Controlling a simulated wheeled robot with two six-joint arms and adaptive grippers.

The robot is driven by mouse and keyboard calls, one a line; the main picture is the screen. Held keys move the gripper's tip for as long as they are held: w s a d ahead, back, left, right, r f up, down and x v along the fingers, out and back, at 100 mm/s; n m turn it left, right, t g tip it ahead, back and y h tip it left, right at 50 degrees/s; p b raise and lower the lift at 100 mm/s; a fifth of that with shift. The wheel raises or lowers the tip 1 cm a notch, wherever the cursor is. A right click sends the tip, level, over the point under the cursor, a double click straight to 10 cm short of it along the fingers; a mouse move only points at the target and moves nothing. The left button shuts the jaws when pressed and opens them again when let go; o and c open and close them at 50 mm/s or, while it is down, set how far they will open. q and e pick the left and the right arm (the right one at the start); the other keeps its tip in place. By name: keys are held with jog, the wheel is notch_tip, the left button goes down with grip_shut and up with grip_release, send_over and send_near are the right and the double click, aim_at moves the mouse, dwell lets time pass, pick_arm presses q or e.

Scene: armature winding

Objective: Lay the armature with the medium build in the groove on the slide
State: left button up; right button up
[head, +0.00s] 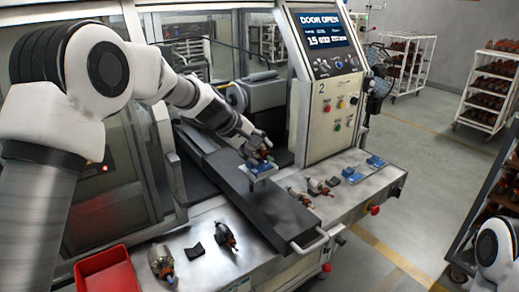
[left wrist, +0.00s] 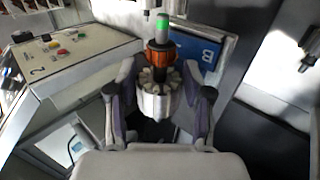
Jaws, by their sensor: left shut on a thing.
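My left gripper (head: 262,153) is shut on an armature (left wrist: 157,92) with a silver slotted core, an orange winding and a shaft. The armature points away from the wrist between the fingers in the left wrist view. In the head view it is mostly hidden by the gripper, just above a blue block (head: 260,171) on the dark slide (head: 265,207). A blue block with a letter (left wrist: 203,52) shows beside the armature in the left wrist view. I cannot tell whether the armature touches the block. The groove is not clearly visible. My right gripper is out of view.
Other armatures lie on the steel table: one at the front left (head: 161,262), one nearer the slide (head: 225,236), and some right of the slide (head: 300,196). Blue holders (head: 375,162) stand at the right. A red bin (head: 106,272) is at front left. The control panel (head: 333,95) rises behind.

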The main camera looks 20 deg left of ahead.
pick_arm(q)
jog(key=shift+s+f, duration=0.25)
jog(key=shift+f, duration=0.55)
jog(key=o, duration=1.5)
jog(key=shift+a, duration=0.1)
jog(key=shift+w+a, duration=0.15)
jog(key=shift+a, duration=0.35)
jog(key=shift+s+r, duration=0.25)
jog(key=shift+r, duration=0.35)
jog(key=v, duration=0.6)
jog(key=shift+s+a+r, duration=0.2)
jog(key=shift+a, duration=0.15)
jog(key=shift+a, duration=0.1)
